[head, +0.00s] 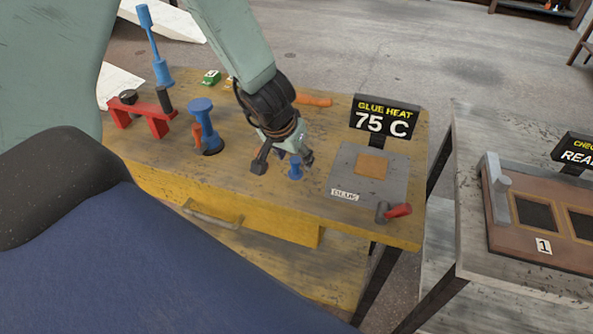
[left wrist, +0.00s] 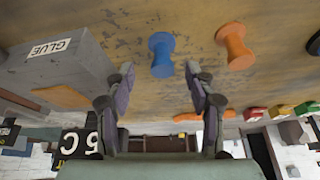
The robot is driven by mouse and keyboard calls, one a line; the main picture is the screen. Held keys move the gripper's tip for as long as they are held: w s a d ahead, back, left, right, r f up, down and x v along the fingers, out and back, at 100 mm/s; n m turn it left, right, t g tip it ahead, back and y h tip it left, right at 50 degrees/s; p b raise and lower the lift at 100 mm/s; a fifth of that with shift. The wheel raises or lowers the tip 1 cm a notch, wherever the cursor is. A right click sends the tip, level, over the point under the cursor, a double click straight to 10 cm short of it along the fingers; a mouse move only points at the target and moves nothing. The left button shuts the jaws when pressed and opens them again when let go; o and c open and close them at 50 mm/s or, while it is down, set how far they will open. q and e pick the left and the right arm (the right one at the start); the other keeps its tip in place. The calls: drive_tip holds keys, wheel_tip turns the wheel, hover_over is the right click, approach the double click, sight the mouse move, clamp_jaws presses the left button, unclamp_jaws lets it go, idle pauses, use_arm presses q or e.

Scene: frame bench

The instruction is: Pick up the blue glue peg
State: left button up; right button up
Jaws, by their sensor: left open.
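The blue glue peg (head: 295,168) is a small spool with wide ends. It stands upright on the wooden bench, left of the grey glue heater block. In the left wrist view the blue peg (left wrist: 161,55) shows between and beyond the fingertips. My left gripper (head: 281,162) points down at the bench with its fingers apart, close to the peg. In the left wrist view its fingers (left wrist: 161,74) are spread and nothing is held. An orange peg (left wrist: 235,46) stands to the right of the blue one in that view. My right gripper is not in view.
The glue heater (head: 344,187) has a red-handled lever (head: 396,211) and a "GLUE HEAT 75 C" sign (head: 384,118). A larger blue spool (head: 203,130), a red stand (head: 142,117) and a tall blue tool (head: 154,45) stand left. An orange tool (head: 313,100) lies behind.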

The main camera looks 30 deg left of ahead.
sight(294, 161)
use_arm(q)
drive_tip(key=x, duration=0.1)
drive_tip(key=b+x, duration=0.2)
drive_tip(key=shift+s+a+f, duration=0.2)
drive_tip(key=shift+f, duration=0.2)
drive_tip(key=shift+w+f, duration=0.3)
drive_tip(key=shift+w, duration=0.1)
drive_tip(key=shift+s+d+r, duration=0.15)
drive_tip(key=shift+r, duration=0.05)
drive_tip(key=shift+c, duration=0.2)
drive_tip(key=shift+s+r, duration=0.1)
drive_tip(key=shift+s, duration=0.1)
drive_tip(key=c, duration=0.3)
drive_tip(key=shift+w, duration=0.25)
drive_tip(key=c, duration=0.4)
drive_tip(key=shift+s, duration=0.2)
drive_tip(key=c, duration=0.4)
